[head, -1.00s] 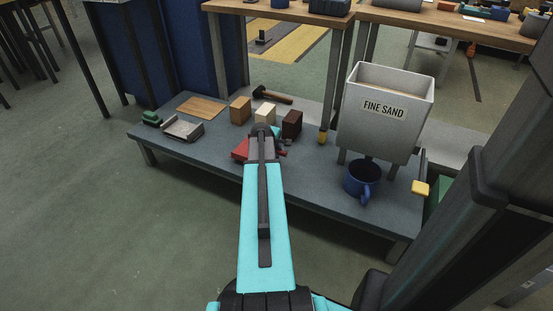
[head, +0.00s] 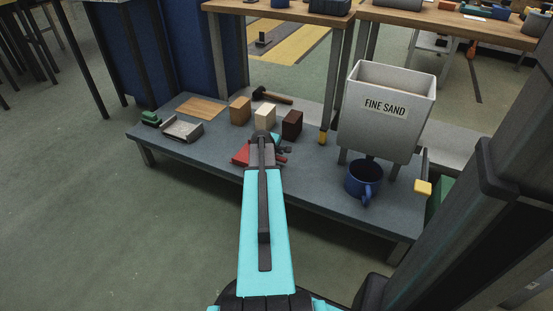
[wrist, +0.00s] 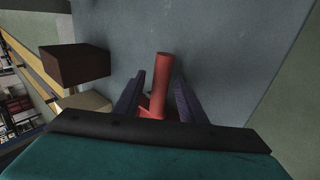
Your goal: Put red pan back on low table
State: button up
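The red pan (head: 242,155) is at the low table (head: 330,197), partly hidden behind my arm in the head view. I cannot tell whether it rests on the tabletop or hangs just above it. In the wrist view its red handle (wrist: 161,85) stands between the two dark fingers of my gripper (wrist: 160,92). Gaps show on both sides of the handle, so the fingers look open around it. In the head view my gripper (head: 285,150) is small and mostly hidden by my arm.
Behind the pan stand a tan block (head: 240,111), a cream block (head: 265,117), a dark brown block (head: 292,125) and a hammer (head: 275,97). A blue mug (head: 362,180) and a sand hopper (head: 385,120) stand to the right.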

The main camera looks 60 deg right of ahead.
jog(key=shift+r, duration=0.1)
jog(key=p+v, duration=0.3)
jog(key=v, duration=0.9)
jog(key=shift+p, duration=0.4)
dwell(0.4)
